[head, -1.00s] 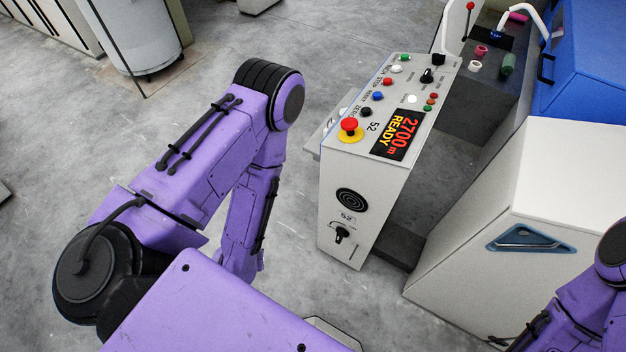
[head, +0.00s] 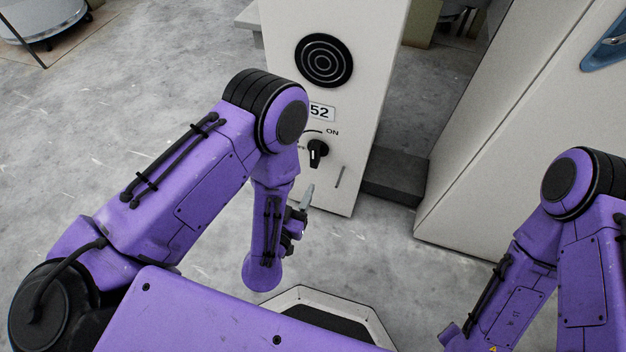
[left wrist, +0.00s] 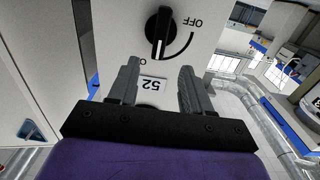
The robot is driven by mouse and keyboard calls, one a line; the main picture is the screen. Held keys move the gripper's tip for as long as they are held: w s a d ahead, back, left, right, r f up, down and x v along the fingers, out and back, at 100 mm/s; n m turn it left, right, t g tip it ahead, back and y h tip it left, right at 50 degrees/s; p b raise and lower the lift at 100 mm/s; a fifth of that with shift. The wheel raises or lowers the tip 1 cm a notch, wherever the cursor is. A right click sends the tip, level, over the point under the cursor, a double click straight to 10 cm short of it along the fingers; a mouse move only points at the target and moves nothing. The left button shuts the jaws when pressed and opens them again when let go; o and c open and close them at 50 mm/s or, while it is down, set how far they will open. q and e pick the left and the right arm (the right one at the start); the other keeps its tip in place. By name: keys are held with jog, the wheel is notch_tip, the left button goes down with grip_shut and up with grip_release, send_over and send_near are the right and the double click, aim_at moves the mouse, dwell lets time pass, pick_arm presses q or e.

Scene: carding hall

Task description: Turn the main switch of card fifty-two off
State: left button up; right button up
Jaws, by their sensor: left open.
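The main switch of card fifty-two (head: 317,151) is a black rotary knob low on the white end panel, under a plate reading 52 (head: 321,112). In the left wrist view the switch (left wrist: 160,28) appears inverted. Its white mark lies at the ON end of the arc, away from the OFF label (left wrist: 195,22). My left gripper (head: 304,203) is below and slightly left of the knob in the head view, apart from it. In the left wrist view its two fingers (left wrist: 157,75) are spread and empty, with the plate showing between them. My right gripper is out of view.
A round black grille (head: 324,60) is above the plate on the panel (head: 375,85). A white machine housing (head: 500,130) stands to the right, past a dark low base (head: 392,177). The grey floor (head: 190,110) left of the panel is open.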

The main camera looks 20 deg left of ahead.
aim_at(313, 158)
pick_arm(q)
jog(key=w, duration=0.3)
jog(key=w+b, duration=0.1)
jog(key=w, duration=0.6)
jog(key=shift+w+d+f, duration=0.2)
jog(key=shift+w+d, duration=0.05)
jog(key=shift+w, duration=0.05)
grip_shut()
